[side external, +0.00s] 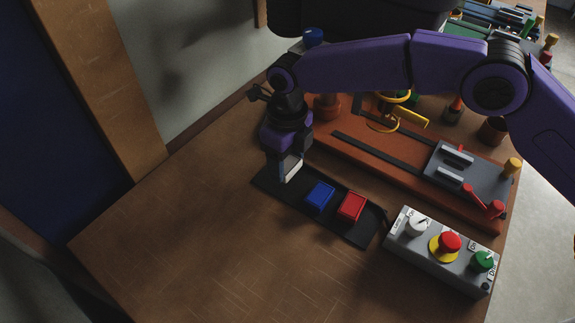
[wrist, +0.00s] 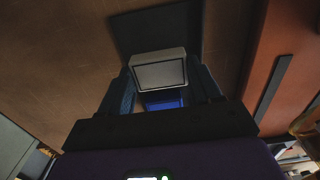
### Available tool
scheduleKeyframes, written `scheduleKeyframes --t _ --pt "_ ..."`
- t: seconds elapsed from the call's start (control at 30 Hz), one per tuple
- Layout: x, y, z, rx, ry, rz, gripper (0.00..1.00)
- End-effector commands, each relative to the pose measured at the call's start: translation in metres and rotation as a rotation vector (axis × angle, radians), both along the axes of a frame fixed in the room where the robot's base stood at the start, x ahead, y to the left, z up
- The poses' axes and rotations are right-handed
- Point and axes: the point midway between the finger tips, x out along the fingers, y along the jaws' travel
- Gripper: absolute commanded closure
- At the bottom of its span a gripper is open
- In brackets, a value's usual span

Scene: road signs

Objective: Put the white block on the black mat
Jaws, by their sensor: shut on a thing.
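My gripper (side external: 286,168) points down over the left end of the black mat (side external: 344,227). Its fingers are shut on the white block (side external: 292,167), which sits between them. The white block also shows in the wrist view (wrist: 158,74), between the two fingers. It is over or on the mat's left end; I cannot tell whether it touches. A blue block (side external: 320,195) and a red block (side external: 351,206) lie on the mat to its right.
A grey control box (side external: 440,254) with a red button and knobs stands right of the mat. Behind the mat is an orange-brown board (side external: 400,155) with slots, levers and a yellow piece. The wooden table (side external: 210,235) is clear in front and at left.

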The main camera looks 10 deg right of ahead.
Motion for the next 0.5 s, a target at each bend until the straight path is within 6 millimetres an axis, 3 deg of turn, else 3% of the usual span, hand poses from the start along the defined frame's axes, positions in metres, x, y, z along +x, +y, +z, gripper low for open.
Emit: scheduleKeyframes --t 0.13,0.5 --pt "-0.001 -0.001 -0.021 -0.003 0.001 0.000 0.71" --pt "-0.001 -0.001 -0.025 -0.001 0.001 0.000 0.71"
